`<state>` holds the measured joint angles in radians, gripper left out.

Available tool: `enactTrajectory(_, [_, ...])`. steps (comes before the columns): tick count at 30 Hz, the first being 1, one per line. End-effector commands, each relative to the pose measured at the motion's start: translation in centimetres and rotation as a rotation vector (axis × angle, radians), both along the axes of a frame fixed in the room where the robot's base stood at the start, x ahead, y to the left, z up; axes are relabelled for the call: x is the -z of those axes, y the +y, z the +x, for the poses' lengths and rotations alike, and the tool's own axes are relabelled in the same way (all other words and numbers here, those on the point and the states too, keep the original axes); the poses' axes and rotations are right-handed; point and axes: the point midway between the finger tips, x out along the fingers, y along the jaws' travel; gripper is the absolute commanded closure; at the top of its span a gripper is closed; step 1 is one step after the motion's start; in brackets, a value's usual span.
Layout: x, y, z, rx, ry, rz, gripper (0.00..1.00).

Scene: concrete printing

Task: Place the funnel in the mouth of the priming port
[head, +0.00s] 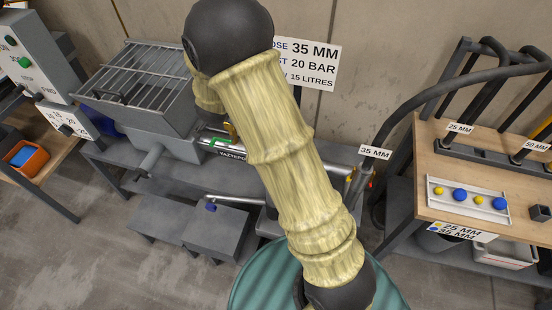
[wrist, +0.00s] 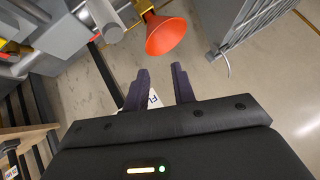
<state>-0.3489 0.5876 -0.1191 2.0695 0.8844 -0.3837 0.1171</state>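The orange-red funnel (wrist: 166,36) shows at the top of the wrist view, its wide mouth towards my gripper's side and its narrow end running up to the picture's edge. What its narrow end meets is cut off, so I cannot tell whether it sits in a port. My gripper (wrist: 160,75) is open, with two dark fingers apart and nothing between them. The funnel is beyond the fingertips, apart from them. In the head view my arm covers the middle of the pump, and neither gripper nor funnel shows there. I cannot make out the priming port for sure.
The grated hopper (head: 139,80) stands at the left of the pump. A hose runs from the 35 MM label (head: 375,152) to the right. A wooden table (head: 470,165) holds a tray of yellow and blue balls (head: 470,199). A teal drum (head: 262,281) stands below my arm.

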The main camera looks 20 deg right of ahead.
Motion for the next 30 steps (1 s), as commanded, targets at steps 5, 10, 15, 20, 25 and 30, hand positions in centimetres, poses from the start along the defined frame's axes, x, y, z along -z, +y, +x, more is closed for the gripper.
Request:
enactTrajectory(5, [-2.7,-1.7,-6.7,-0.249,0.162,-0.018,0.74])
enactTrajectory(10, [-4.0,-3.7,-15.1,-0.481,0.341,-0.085,0.74])
enactTrajectory(15, [-4.5,-6.2,-23.5,-0.659,0.519,-0.178,0.74])
enactTrajectory(20, [-4.5,-7.4,-26.9,-0.724,0.601,-0.224,0.74])
enactTrajectory(25, [-4.4,-7.4,-27.0,-0.729,0.606,-0.227,0.74])
enactTrajectory(30, [-4.4,-7.4,-26.9,-0.728,0.604,-0.226,0.74])
